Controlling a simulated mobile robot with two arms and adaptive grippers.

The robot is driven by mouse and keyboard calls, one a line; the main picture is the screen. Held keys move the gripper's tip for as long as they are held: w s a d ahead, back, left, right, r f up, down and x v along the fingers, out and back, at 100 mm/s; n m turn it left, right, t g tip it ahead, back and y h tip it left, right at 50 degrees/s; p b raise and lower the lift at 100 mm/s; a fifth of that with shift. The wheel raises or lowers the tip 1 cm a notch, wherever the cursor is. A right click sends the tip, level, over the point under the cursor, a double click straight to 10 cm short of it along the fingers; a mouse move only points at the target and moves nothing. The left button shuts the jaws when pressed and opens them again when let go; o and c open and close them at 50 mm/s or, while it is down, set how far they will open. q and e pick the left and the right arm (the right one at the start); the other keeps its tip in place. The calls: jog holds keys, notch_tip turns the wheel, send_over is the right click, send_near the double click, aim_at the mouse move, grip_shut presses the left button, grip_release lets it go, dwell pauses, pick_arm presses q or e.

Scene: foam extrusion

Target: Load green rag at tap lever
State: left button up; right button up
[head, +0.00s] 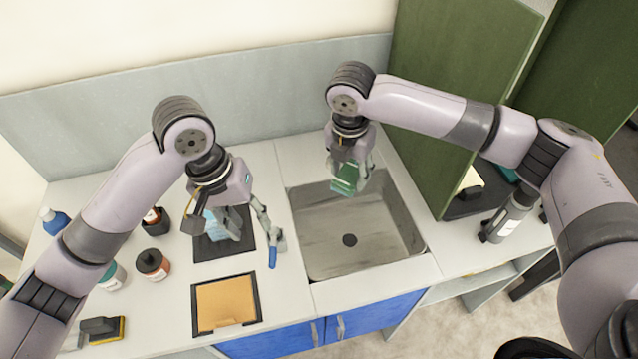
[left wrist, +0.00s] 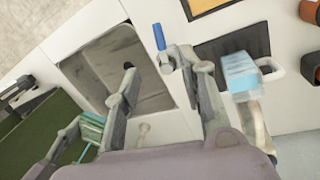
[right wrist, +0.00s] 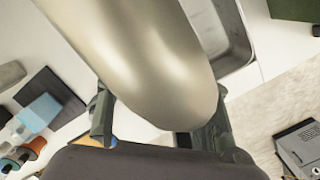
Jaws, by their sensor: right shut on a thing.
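In the head view, my right gripper (head: 350,172) is shut on the green rag (head: 345,182) above the back of the sink. The rag also shows in the left wrist view (left wrist: 92,126), between the right fingers. A large beige, rounded metal surface, which looks like the tap (right wrist: 150,55), fills the middle of the right wrist view and hides the rag there. I cannot make out the tap lever clearly. My left gripper (head: 245,220) is open above the counter left of the sink; its fingers are apart and empty in the left wrist view (left wrist: 168,80).
The steel sink (head: 325,255) is empty. Left of it are a light blue block (head: 222,226), a blue-tipped item (head: 273,257) and an orange pad (head: 226,302). Several bottles, one dark (head: 152,263), stand further left. A green cabinet panel (head: 440,60) rises at right.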

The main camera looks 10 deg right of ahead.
aim_at(273, 246)
pick_arm(q)
jog(key=shift+c, duration=0.6)
jog(key=shift+c, duration=1.3)
jog(key=shift+a+f, duration=0.1)
jog(key=shift+a, duration=0.2)
jog(key=shift+c, duration=0.6)
jog(key=a+h, duration=0.1)
jog(key=a, duration=0.1)
jog(key=a+h, duration=0.2)
jog(key=w+a+g+h, duration=0.1)
jog(key=a, duration=0.2)
jog(key=shift+r, duration=0.2)
grip_shut()
jog(key=x, duration=1.3)
jog(key=shift+w+d+f, duration=0.1)
jog(key=shift+d, duration=0.4)
